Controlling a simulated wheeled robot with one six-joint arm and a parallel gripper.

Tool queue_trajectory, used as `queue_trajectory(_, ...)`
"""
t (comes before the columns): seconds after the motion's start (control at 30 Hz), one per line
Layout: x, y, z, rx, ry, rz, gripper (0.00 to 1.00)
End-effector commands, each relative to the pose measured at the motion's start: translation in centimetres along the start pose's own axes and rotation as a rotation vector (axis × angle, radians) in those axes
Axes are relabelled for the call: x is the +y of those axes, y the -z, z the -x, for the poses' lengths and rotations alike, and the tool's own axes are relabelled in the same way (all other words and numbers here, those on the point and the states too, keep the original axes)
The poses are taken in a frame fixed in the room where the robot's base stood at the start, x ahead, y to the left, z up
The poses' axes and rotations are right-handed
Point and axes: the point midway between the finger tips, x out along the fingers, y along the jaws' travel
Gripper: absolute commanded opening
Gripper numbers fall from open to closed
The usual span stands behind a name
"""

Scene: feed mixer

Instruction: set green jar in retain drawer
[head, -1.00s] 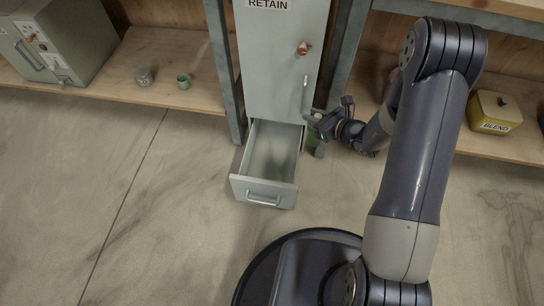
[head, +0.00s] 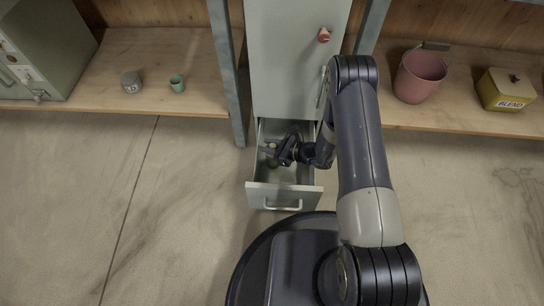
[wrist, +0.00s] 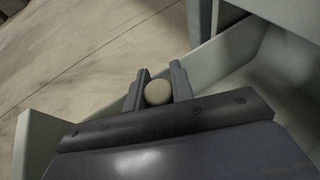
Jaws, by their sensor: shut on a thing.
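The retain drawer (head: 255,190) is pulled out at the bottom of the grey-green cabinet (head: 285,75). My gripper (head: 273,153) is over and partly within the drawer opening. In the wrist view, my gripper (wrist: 157,93) is shut on a jar, and its round pale top (wrist: 158,92) shows between the two fingers. In the head view a small part of the green jar (head: 272,162) shows at the fingers; the rest of it is hidden by my gripper. I cannot tell whether its base touches the drawer floor. The drawer wall (wrist: 215,45) passes close behind the fingers.
A grey container (head: 131,82) and a teal cup (head: 177,83) stand on the left shelf beside a grey-green machine (head: 40,50). A pink bucket (head: 420,75) and a yellow BLEND box (head: 506,90) stand on the right shelf. The floor left of the drawer is clear.

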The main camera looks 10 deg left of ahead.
Motion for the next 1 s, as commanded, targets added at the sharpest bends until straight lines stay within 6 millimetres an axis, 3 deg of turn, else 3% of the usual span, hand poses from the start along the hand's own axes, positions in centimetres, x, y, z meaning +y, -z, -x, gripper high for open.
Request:
queue_trajectory(0.03, 0.0, 1.1, -0.5, -0.001, 0.000, 0.000, 0.00)
queue_trajectory(0.27, 0.0, 2.7, -1.1, -0.001, 0.001, 0.000, 0.00)
queue_trajectory(0.47, 0.0, 5.3, -2.2, -0.001, 0.001, 0.000, 0.00)
queue_trajectory(0.87, 0.0, 5.6, -2.4, -0.002, 0.001, 0.001, 0.00)
queue_trajectory(0.9, 0.0, 5.5, -2.3, -0.001, 0.001, 0.000, 0.26)
queue_trajectory(1.0, 0.0, 5.5, -2.3, 0.000, 0.001, 0.000, 0.32)
